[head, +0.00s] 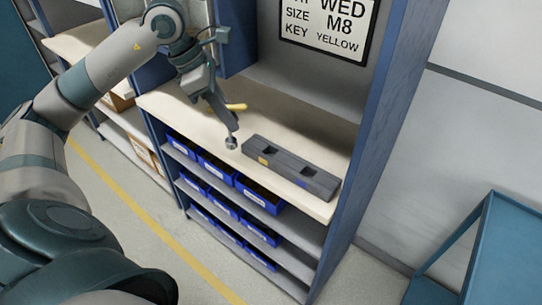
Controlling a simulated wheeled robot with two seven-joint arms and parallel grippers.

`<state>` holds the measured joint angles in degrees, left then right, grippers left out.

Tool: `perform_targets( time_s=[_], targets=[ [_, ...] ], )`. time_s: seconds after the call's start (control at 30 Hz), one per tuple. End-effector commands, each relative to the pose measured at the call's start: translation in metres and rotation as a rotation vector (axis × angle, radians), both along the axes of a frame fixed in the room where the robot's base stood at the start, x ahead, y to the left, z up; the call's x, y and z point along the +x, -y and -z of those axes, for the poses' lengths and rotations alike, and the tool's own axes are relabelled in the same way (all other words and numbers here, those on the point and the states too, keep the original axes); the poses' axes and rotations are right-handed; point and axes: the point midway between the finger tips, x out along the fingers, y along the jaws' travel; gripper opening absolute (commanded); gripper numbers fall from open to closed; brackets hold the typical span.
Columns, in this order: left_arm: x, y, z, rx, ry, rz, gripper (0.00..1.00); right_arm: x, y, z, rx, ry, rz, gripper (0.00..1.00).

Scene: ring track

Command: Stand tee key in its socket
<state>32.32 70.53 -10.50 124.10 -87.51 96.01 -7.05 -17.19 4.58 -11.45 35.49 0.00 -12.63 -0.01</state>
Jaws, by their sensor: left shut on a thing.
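My left gripper (226,113) is over the shelf top and shut on the tee key. The tee key has a yellow handle (237,107) that sticks out to the right of the fingers. A dark shaft with a silver lower end (231,143) points down, just left of the block and apart from it. The long dark grey socket block (290,169) lies on the shelf with recesses in its top and a small yellow mark on its front left. The fingers hide part of the key. My right gripper is not in view.
The pale shelf top (185,112) is clear left of the block. Blue bins (216,167) fill shelves below. A blue upright (365,120) bounds the right side. A sign (327,27) reads WED, SIZE M8, KEY YELLOW. A blue cart (490,245) stands at right.

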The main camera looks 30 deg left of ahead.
Motion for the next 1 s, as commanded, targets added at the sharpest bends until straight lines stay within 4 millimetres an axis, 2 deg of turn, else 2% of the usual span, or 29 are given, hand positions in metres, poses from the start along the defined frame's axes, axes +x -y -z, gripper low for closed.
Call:
perform_targets(
  time_s=[0.27,0.37,0.8,1.0],
  targets=[
    [0.012,0.005,0.005,-0.004,0.0,0.002,0.0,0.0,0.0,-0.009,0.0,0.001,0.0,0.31],
    [0.023,0.01,0.011,-0.004,-0.001,0.002,0.0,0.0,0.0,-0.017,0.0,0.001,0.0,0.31],
    [0.095,0.036,0.056,-0.004,0.0,0.0,0.0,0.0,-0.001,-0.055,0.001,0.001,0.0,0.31],
    [0.109,0.041,0.069,-0.002,0.0,0.002,0.0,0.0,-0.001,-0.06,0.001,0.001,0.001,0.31]
  ],
)
